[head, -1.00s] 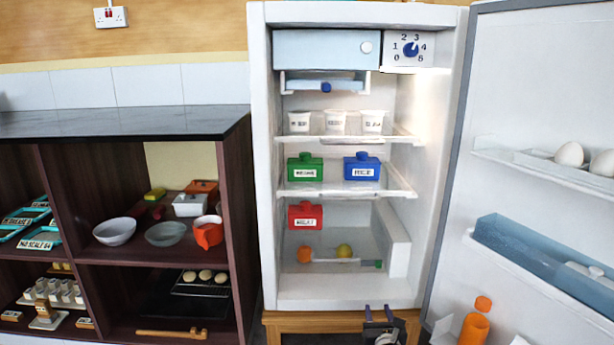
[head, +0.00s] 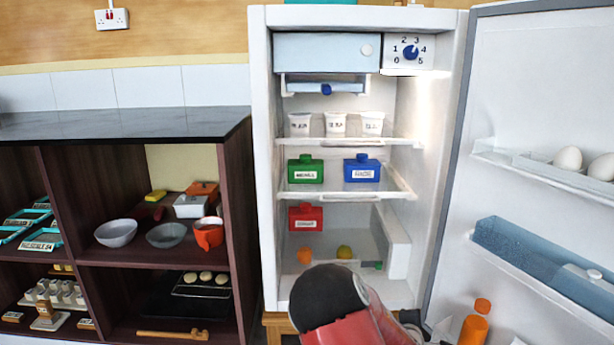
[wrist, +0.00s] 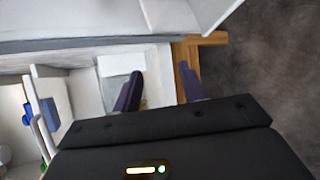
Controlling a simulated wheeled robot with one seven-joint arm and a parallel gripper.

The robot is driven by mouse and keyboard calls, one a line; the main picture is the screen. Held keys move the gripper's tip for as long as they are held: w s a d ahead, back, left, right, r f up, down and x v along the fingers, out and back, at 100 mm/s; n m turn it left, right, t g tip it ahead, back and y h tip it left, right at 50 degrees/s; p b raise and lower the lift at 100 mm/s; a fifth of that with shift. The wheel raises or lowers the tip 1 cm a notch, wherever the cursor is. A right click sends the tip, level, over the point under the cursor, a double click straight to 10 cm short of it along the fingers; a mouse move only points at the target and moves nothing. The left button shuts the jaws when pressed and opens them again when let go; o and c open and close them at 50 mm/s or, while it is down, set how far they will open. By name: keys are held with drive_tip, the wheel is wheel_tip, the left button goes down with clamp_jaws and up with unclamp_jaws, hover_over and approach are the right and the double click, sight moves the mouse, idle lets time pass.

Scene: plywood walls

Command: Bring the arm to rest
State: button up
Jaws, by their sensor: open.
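My gripper (wrist: 161,88) shows in the wrist view with its two dark purple fingers spread apart and nothing held between them. Beyond the fingers lie the pale fridge and its wooden stand (wrist: 187,62). In the head view, my red and black arm rises at the bottom centre, in front of the fridge's lower part. The gripper is mostly hidden behind the arm there.
The fridge (head: 262,160) stands with its door (head: 450,190) swung open to the right. It holds white cups, a green box (head: 305,170), a blue box (head: 362,170) and a red box (head: 305,217). A dark shelf unit (head: 240,190) stands close at the left.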

drive_tip(key=s+a+r+m+g+y, duration=0.2)
drive_tip(key=s+a+r+m+y, duration=0.1)
drive_tip(key=s+a+r+m, duration=0.35)
drive_tip(key=s+a+r+m+g+y, duration=0.25)
drive_tip(key=s+r+m, duration=0.25)
drive_tip(key=s+r, duration=0.35)
drive_tip(key=s+a+r+m, duration=0.2)
drive_tip(key=s+r, duration=0.2)
drive_tip(key=s, duration=0.6)
drive_tip(key=s+a+r+m+p, duration=0.1)
drive_tip(key=s+a+r+m, duration=0.1)
drive_tip(key=s+r, duration=0.3)
drive_tip(key=s+y, duration=0.1)
drive_tip(key=s, duration=0.3)
drive_tip(key=shift+s+a+r+g, duration=0.2)
drive_tip(key=shift+s+a+g, duration=0.15)
drive_tip(key=shift+a, duration=0.05)
drive_tip(key=shift+w, duration=0.1)
